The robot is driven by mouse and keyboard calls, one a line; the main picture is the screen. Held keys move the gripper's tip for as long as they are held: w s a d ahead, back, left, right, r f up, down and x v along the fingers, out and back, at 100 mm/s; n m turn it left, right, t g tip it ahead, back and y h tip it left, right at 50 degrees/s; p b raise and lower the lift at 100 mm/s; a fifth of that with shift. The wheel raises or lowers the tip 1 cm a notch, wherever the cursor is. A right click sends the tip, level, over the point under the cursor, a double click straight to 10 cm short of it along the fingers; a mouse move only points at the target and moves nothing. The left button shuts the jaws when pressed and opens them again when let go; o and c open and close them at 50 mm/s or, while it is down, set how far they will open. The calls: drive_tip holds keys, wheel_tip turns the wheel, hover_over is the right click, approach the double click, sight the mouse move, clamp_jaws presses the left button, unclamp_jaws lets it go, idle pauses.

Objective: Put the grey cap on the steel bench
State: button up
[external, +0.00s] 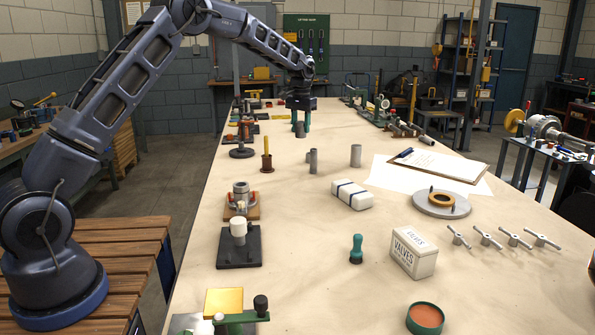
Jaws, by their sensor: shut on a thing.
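My gripper (301,124) is at the far part of the long beige-topped table (300,230), pointing down. Its green fingers are shut on a small grey piece (300,131), which looks like the grey cap. The piece is low, close to the table top; I cannot tell whether it touches it. The fingers hide its upper part. A metal bench with blue-grey legs (545,178) stands at the right, apart from the table, with machine parts on it; it may be the steel bench.
Two upright grey cylinders (355,155) stand nearer than my gripper. A clipboard (440,165), a white box with blue bands (352,194), a valves box (414,252) and a round grey plate (440,204) lie to the right. Fixtures line the left edge. The table's middle front is mostly clear.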

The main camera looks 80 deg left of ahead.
drive_tip(key=w+d+m, duration=0.3)
drive_tip(key=w+d, duration=0.1)
drive_tip(key=d, duration=0.9)
drive_tip(key=w+d+m, duration=0.3)
drive_tip(key=w+d, duration=0.1)
drive_tip(key=d, duration=0.9)
drive_tip(key=w+d+m, duration=0.3)
drive_tip(key=w+d, duration=0.1)
drive_tip(key=d, duration=0.9)
drive_tip(key=f, duration=2)
drive_tip(key=shift+w+a+f, duration=0.1)
drive_tip(key=shift+w+a, duration=0.1)
drive_tip(key=shift+w, duration=0.05)
drive_tip(key=shift+f, duration=0.15)
drive_tip(key=o, duration=1.2)
drive_tip(key=shift+c, duration=0.2)
